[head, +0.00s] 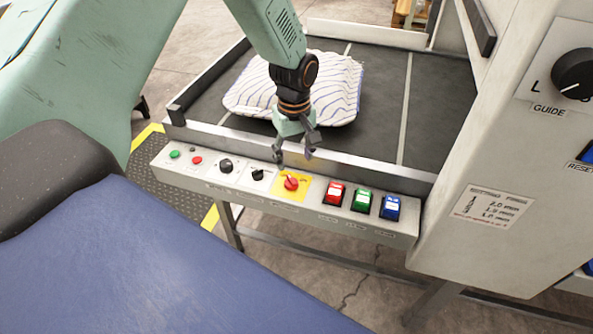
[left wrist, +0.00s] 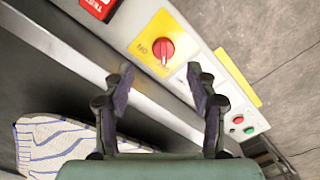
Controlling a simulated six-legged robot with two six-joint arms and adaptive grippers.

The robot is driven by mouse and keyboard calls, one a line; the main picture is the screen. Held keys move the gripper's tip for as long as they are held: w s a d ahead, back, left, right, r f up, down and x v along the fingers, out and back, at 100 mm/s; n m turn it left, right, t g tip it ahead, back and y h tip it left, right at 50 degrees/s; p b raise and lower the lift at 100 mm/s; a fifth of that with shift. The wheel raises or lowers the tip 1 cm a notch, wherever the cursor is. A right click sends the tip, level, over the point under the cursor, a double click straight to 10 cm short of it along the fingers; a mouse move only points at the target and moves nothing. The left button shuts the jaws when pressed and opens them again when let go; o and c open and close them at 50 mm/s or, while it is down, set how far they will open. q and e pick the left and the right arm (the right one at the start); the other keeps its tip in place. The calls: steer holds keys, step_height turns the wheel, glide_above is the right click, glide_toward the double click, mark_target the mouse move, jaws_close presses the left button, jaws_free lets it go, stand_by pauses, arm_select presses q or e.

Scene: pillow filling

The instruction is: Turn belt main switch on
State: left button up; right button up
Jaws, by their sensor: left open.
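The switch on the control panel is a red rotary knob (head: 291,183) on a yellow plate (head: 303,189). The knob also shows in the left wrist view (left wrist: 160,48), near the top middle, with its yellow plate (left wrist: 146,38) around it. My left gripper (head: 296,155) is open and empty. It points down just above and behind the knob in the head view. In the left wrist view its two fingertips (left wrist: 160,72) stand apart, with the knob showing between and beyond them; I see no contact. My right gripper is not in view.
Two black knobs (head: 226,166) sit left of the switch; red (head: 334,193), green (head: 362,199) and blue (head: 390,206) buttons sit right. A striped pillow (head: 338,88) lies on the dark belt (head: 435,115) behind. A metal cabinet (head: 490,170) stands right.

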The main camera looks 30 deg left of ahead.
mark_target(291, 179)
arm_select(q)
steer(key=shift+d+f, duration=0.1)
steer(key=shift+f, duration=0.05)
steer(key=f, duration=0.1)
steer(key=a+f, duration=0.1)
steer(key=f, duration=0.1)
steer(key=a+f+b, duration=0.1)
steer(key=shift+f, duration=0.4)
steer(key=shift+s+d+f, duration=0.1)
steer(key=shift+d+f, duration=0.1)
steer(key=shift+f, duration=0.25)
steer(key=shift+d+f, duration=0.15)
steer(key=shift+f, duration=0.3)
steer(key=shift+d+f+b, duration=0.3)
steer(key=shift+f+b, duration=0.05)
steer(key=shift+a+f, duration=0.3)
steer(key=shift+a, duration=0.25)
steer(key=shift+d+r, duration=0.2)
steer(key=shift+d, duration=0.25)
steer(key=c, duration=0.4)
steer(key=shift+a+f, duration=0.15)
steer(key=shift+a, duration=0.15)
steer(key=c, duration=0.4)
steer(key=shift+d, duration=0.1)
steer(key=c, duration=0.4)
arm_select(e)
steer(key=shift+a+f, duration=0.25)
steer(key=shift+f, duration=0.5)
